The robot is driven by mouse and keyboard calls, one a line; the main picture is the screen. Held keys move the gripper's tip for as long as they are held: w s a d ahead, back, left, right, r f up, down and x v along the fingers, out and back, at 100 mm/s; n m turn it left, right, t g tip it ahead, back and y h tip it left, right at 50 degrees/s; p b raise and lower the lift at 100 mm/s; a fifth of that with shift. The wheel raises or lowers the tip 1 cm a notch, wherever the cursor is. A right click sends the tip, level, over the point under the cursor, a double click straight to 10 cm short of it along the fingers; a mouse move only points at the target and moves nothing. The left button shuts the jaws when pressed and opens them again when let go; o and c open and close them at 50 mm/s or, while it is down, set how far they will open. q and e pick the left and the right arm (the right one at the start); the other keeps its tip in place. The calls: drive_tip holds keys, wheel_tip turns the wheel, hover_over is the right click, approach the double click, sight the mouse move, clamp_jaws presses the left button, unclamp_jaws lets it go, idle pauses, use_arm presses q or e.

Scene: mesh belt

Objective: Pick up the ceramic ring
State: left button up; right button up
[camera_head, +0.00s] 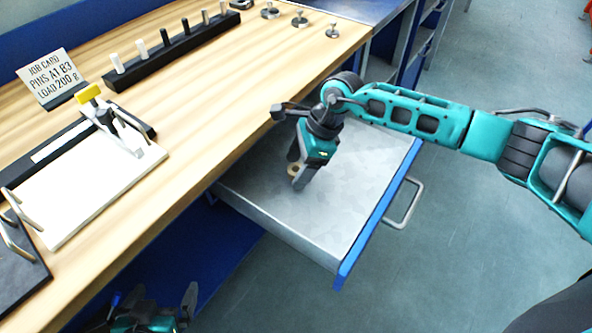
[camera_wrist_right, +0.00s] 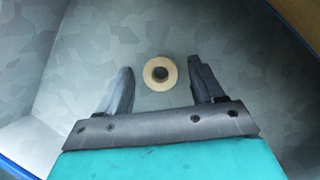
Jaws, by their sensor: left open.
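The ceramic ring (camera_wrist_right: 149,80) is a small cream disc with a dark centre hole, lying on the metal floor of the open drawer (camera_head: 345,215). My right gripper (camera_wrist_right: 162,68) is open above it. In the right wrist view the ring appears between the two fingertips, with a gap on each side; the height left above it is hard to judge. In the head view the right gripper (camera_head: 297,176) points down into the drawer and partly hides the ring (camera_head: 292,168). My left gripper (camera_head: 152,296) is open and empty at the bottom left, in front of the bench.
The wooden bench top (camera_head: 210,130) carries a job card (camera_head: 50,78), a black rack of pins (camera_head: 165,52), a white plate fixture (camera_head: 85,195) and several metal weights (camera_head: 299,20). The drawer has a blue front edge and a handle (camera_head: 405,203). The drawer floor around the ring is clear.

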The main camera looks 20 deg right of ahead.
drive_tip(key=c, duration=1.1)
drive_tip(key=shift+r, duration=0.15)
